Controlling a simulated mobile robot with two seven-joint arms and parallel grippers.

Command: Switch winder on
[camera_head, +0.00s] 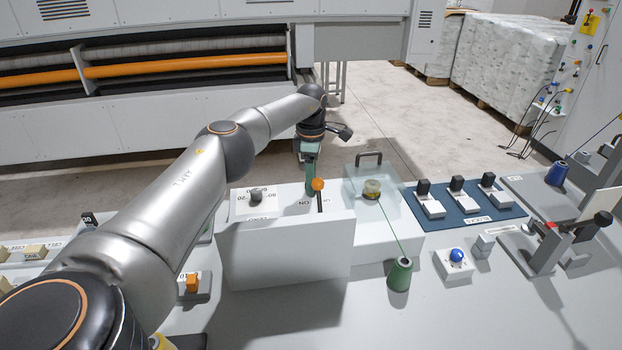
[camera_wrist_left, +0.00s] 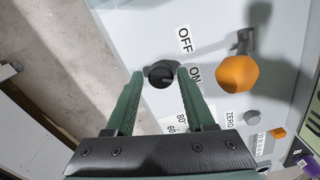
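A white control box (camera_head: 285,250) stands on the bench with ON and OFF labels on its top. In the left wrist view a black round switch knob (camera_wrist_left: 161,75) sits beside the OFF and ON labels. My left gripper (camera_wrist_left: 160,72) has its green fingers apart, one on each side of this knob; I cannot tell if they touch it. In the head view my left gripper (camera_head: 309,185) points down at the box's top and hides the knob. An orange ball lever (camera_head: 318,184) is close beside it, also in the wrist view (camera_wrist_left: 237,74). My right gripper is out of view.
A grey dial (camera_head: 256,195) is left of the gripper on the box. A clear-covered unit (camera_head: 385,215) stands to the right, with a green thread cone (camera_head: 399,274) in front. A blue button (camera_head: 456,255) and black switches (camera_head: 457,184) are further right.

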